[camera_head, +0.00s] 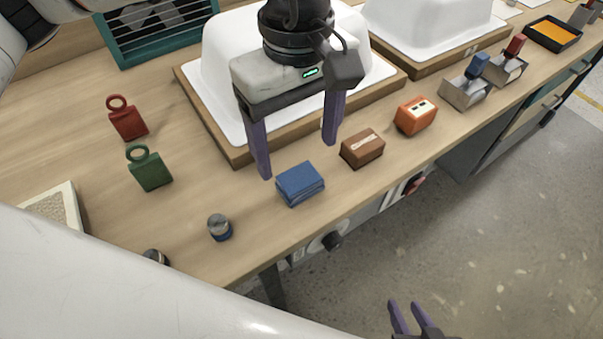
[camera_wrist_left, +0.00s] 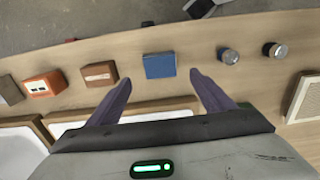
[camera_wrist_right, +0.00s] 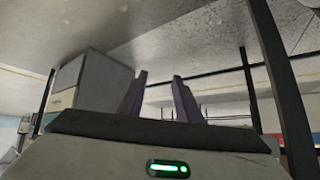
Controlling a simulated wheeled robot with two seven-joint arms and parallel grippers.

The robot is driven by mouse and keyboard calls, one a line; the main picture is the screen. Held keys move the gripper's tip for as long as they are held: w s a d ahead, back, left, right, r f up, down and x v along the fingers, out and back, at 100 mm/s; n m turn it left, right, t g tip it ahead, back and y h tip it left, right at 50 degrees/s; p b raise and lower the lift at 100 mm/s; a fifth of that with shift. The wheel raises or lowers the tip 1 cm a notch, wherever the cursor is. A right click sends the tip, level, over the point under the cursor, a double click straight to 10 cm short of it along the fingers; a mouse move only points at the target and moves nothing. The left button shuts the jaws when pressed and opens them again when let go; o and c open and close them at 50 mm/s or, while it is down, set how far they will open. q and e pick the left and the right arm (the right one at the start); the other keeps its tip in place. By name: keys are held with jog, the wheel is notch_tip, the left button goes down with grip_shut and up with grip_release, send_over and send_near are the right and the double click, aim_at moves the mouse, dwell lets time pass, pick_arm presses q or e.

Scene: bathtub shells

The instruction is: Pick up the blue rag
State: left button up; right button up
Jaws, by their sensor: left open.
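The blue rag (camera_head: 300,184) is a folded, layered square lying flat near the front edge of the wooden bench. It also shows in the left wrist view (camera_wrist_left: 159,66), just beyond and between the fingers. My left gripper (camera_head: 297,161) is open and empty, its purple fingers pointing down above the bench, a little behind the rag and apart from it. My right gripper (camera_head: 408,308) is low in front of the bench, over the floor. Its fingers (camera_wrist_right: 160,76) stand apart with nothing between them.
Right of the rag are a brown block (camera_head: 362,149) and an orange box (camera_head: 415,115). Left of it is a small round metal-topped item (camera_head: 220,228). A white tub shell (camera_head: 225,60) on a wooden base stands behind. Green (camera_head: 150,170) and red (camera_head: 127,118) ringed blocks lie left.

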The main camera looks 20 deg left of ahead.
aim_at(300, 177)
pick_arm(q)
notch_tip(300, 177, down, 6)
jog(key=shift+s+d+f, duration=0.15)
jog(key=c, duration=1.1)
notch_tip(300, 177, up, 10)
jog(key=shift+r, duration=0.1)
